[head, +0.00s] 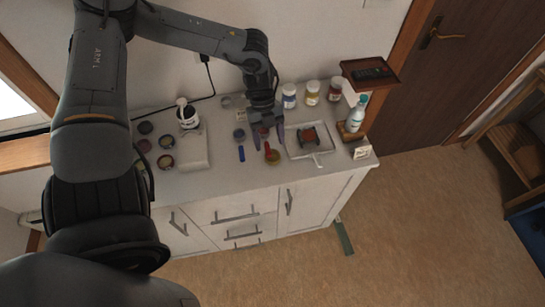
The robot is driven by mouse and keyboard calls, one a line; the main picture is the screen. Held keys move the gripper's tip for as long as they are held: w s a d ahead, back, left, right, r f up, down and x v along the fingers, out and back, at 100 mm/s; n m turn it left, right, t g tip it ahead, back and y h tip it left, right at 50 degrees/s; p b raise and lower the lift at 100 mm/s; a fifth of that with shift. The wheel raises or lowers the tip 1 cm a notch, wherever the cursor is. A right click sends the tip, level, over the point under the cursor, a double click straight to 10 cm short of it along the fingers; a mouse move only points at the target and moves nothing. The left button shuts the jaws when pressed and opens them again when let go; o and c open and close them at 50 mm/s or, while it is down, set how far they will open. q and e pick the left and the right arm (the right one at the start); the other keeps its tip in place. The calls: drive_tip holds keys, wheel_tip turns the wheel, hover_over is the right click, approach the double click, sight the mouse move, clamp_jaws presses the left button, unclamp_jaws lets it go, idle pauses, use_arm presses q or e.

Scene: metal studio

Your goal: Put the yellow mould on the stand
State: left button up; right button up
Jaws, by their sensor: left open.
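A small yellow-olive round piece (272,158), which looks like the yellow mould, lies on the white cabinet top near its front edge. My left gripper (268,143) points down just behind it, open, with its fingers apart. A red piece (266,134) shows between the fingers, and I cannot tell whether they touch it. A small wooden stand (345,133) at the right end of the cabinet bears a white-and-teal bottle (355,115). A raised dark wooden platform (384,83) behind it bears a dark object. I cannot tell which one is the task's stand. My right gripper is out of view.
A white tray (323,153) holding a red-and-dark item is right of the gripper. Several jars (312,93) stand behind. A blue tool (241,153) lies left.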

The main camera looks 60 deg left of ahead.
sight(271, 149)
use_arm(q)
drive_tip(key=x, duration=0.3)
drive_tip(key=shift+w+a+f+b, duration=0.1)
drive_tip(key=shift+w+a+b, duration=0.05)
drive_tip(key=shift+a+b, duration=0.15)
drive_tip(key=shift+x, duration=0.85)
drive_tip(key=c, duration=0.9)
